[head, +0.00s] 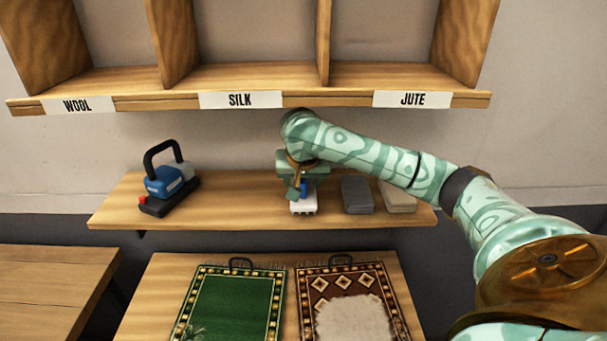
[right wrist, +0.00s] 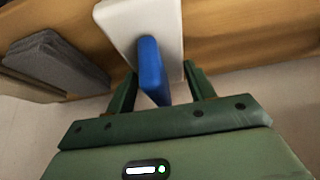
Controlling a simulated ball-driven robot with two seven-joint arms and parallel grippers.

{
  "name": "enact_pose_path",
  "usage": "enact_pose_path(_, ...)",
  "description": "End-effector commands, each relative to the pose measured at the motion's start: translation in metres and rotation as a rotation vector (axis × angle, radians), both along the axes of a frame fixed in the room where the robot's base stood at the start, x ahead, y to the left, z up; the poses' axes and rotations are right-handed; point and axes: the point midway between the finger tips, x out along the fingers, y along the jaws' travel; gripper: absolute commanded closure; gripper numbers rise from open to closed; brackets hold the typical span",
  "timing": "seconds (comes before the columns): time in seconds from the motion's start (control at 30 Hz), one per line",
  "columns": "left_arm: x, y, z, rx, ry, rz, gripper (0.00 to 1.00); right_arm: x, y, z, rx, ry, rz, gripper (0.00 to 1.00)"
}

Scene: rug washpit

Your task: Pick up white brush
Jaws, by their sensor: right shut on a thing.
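The white brush (head: 303,207) has a white block and an upright blue handle. The gripper and wrist hide part of the handle in the head view. My left gripper is not in view.
A blue powered tool (head: 168,182) stands at the left. Labelled cubbies (head: 150,78) hang above. Below, a table bears a green rug (head: 235,305) and a brown rug (head: 312,290).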

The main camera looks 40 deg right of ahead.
Motion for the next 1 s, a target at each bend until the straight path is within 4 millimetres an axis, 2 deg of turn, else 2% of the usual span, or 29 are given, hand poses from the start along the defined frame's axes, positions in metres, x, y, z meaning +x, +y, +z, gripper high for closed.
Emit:
enact_pose_path(0.03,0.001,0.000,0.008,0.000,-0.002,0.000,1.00,-0.010,0.007,0.005,-0.003,0.000,0.005,0.76)
enact_pose_path(0.3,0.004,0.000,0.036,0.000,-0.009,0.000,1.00,-0.069,0.057,0.006,-0.001,0.000,0.005,0.76)
enact_pose_path(0.5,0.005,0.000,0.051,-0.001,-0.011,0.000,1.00,-0.101,0.085,0.005,0.000,-0.001,0.004,0.76)
enact_pose_path(0.7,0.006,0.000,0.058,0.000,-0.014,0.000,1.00,-0.118,0.099,0.002,-0.001,0.000,0.001,0.76)
enact_pose_path(1.0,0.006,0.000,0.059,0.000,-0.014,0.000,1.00,-0.122,0.102,0.001,-0.001,-0.002,-0.001,0.76)
